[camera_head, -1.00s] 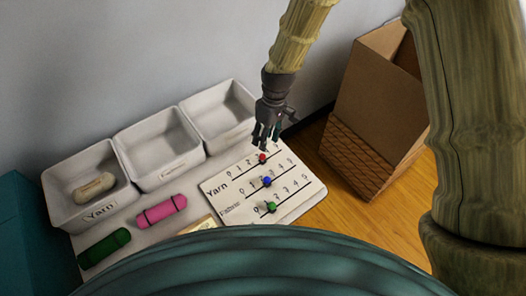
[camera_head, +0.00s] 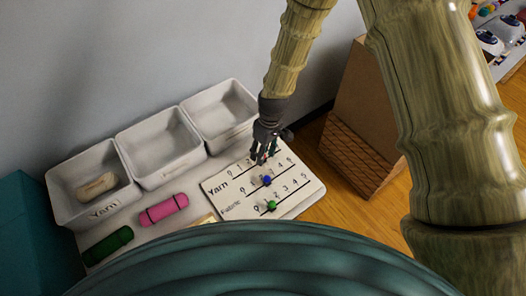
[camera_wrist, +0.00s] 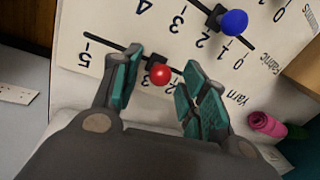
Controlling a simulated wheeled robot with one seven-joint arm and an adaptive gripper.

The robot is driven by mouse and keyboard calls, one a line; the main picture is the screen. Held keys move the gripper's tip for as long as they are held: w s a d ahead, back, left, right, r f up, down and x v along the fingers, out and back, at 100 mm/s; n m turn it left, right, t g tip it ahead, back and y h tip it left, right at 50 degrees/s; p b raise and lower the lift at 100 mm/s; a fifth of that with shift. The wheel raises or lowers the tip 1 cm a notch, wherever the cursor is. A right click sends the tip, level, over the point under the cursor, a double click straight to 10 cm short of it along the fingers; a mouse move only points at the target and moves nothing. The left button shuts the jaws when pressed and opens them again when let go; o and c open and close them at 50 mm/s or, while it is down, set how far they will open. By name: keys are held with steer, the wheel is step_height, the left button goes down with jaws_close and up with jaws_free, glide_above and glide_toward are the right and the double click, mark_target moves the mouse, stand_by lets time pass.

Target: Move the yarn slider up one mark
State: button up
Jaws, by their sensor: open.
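The slider board (camera_head: 300,203) lies on the table with three numbered rows. The yarn slider's red knob (camera_wrist: 159,74) stands on the row labelled Yarn, near the 3 mark in the wrist view. My gripper (camera_wrist: 161,80) is open, with one teal-padded finger on each side of the red knob; I cannot tell whether either touches it. In the head view my gripper (camera_head: 263,158) is over the top row and mostly hides the red knob. The blue knob (camera_head: 267,181) is on the middle row, labelled Fabric, and the green knob (camera_head: 271,205) is on the bottom row.
Three white bins stand behind the board; the left one (camera_head: 66,207), labelled Yarn, holds a beige roll (camera_head: 96,186). A pink roll (camera_head: 164,210) and a green roll (camera_head: 108,246) lie in front.

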jaws_close()
steer(key=shift+w+d, duration=0.1)
steer(key=shift+w+d+b, duration=0.15)
steer(key=shift+w+d, duration=0.45)
steer(key=shift+d, duration=0.2)
steer(key=shift+w+d+b, duration=0.15)
steer(key=shift+w+d, duration=0.4)
steer(key=shift+d, duration=0.25)
jaws_free()
steer(key=shift+r, duration=0.1)
step_height(320, 180, up, 12)
steer(key=w+d, duration=0.1)
steer(key=shift+w+d, duration=0.2)
steer(key=shift+w, duration=0.1)
